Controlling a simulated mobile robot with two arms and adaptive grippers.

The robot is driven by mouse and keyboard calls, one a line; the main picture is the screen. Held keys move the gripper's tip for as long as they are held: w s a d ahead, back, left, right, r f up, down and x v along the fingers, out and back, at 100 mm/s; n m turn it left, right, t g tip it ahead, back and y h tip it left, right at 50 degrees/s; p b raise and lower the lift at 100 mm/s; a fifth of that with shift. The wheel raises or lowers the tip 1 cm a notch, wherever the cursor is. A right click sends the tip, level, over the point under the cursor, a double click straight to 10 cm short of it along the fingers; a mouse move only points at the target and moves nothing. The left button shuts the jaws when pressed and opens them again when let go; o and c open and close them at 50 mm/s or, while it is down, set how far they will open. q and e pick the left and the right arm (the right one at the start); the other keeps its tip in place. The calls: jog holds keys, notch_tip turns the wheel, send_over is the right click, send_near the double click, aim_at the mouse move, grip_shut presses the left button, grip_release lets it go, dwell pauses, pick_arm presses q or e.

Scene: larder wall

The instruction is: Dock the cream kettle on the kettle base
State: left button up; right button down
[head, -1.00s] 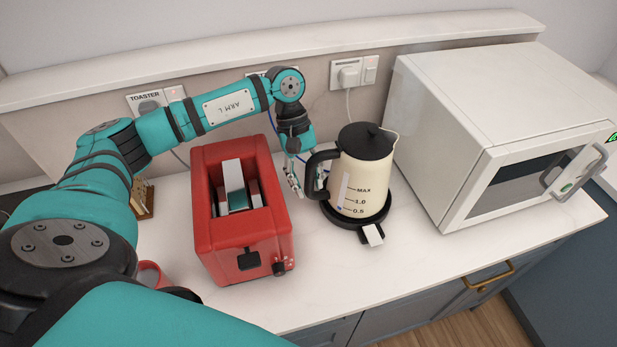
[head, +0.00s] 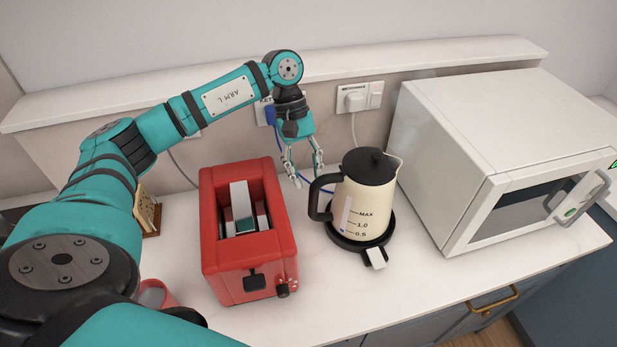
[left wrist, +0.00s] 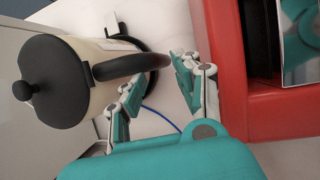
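The cream kettle (head: 374,208) with black lid and handle stands upright on the round black kettle base (head: 350,242), right of the toaster. It looks seated, with the base's rim showing around its bottom. The kettle (left wrist: 100,104) is at the left in the left wrist view, its handle (left wrist: 118,67) toward my fingers. My left gripper (head: 308,180) is open and empty, above and behind the handle, with its fingers apart from it. Its fingers (left wrist: 155,78) are spread in the left wrist view. My right gripper is not in view.
A red toaster (head: 245,265) stands close left of the gripper. A white microwave (head: 440,170) stands to the right of the kettle. A blue cable (head: 289,172) runs behind the gripper. A red mug (head: 156,293) is at lower left. Counter in front of the kettle is clear.

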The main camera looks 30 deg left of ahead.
pick_arm(q)
jog(key=v, duration=0.3)
jog(key=shift+r+p, duration=0.1)
jog(key=shift+p, duration=0.25)
dwell(0.4)
